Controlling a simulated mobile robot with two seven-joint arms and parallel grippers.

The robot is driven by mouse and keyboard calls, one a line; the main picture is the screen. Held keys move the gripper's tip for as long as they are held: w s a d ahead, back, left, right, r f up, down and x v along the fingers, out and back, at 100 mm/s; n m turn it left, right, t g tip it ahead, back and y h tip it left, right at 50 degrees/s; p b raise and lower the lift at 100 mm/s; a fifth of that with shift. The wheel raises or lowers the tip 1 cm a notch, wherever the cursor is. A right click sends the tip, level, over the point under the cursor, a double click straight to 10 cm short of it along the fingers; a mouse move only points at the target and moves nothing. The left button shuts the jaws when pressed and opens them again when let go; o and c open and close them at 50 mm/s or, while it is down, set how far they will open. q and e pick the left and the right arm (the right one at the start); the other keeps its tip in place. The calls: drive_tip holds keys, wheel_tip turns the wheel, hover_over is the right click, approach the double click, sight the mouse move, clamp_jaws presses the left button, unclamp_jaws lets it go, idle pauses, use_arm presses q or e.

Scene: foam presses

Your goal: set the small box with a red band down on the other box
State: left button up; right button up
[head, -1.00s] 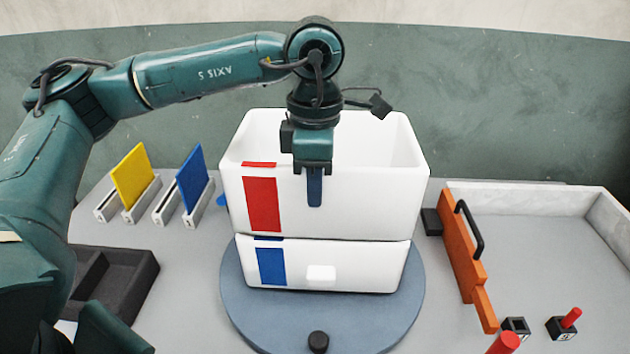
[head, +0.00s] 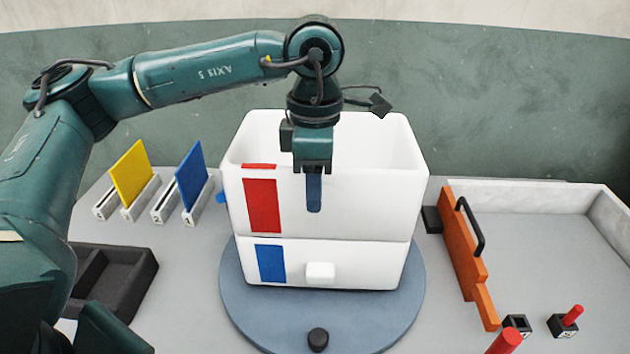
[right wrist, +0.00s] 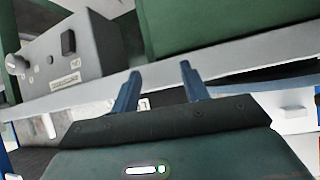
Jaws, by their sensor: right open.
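The small white box with a red band (head: 340,212) is over the other white box, which has a blue band and a small white knob (head: 345,262). It looks level, and its lower edge meets the lower box with no visible gap. My left gripper (head: 314,190) is at the middle of its front wall. One blue finger lies against the outside of that wall; the other finger is hidden behind it. The grip looks shut on the wall. My right gripper (right wrist: 160,68) shows in the right wrist view, open with nothing between its fingers.
The lower box stands on a round blue-grey turntable (head: 240,310) with a black knob. Yellow (head: 131,174) and blue (head: 191,177) panels stand in holders at left, above a black tray (head: 120,285). An orange piece with a black handle (head: 462,255) edges a walled area at right.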

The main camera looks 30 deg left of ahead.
use_arm(q)
wheel_tip(320, 180, up, 13)
idle(0.4)
idle(0.5)
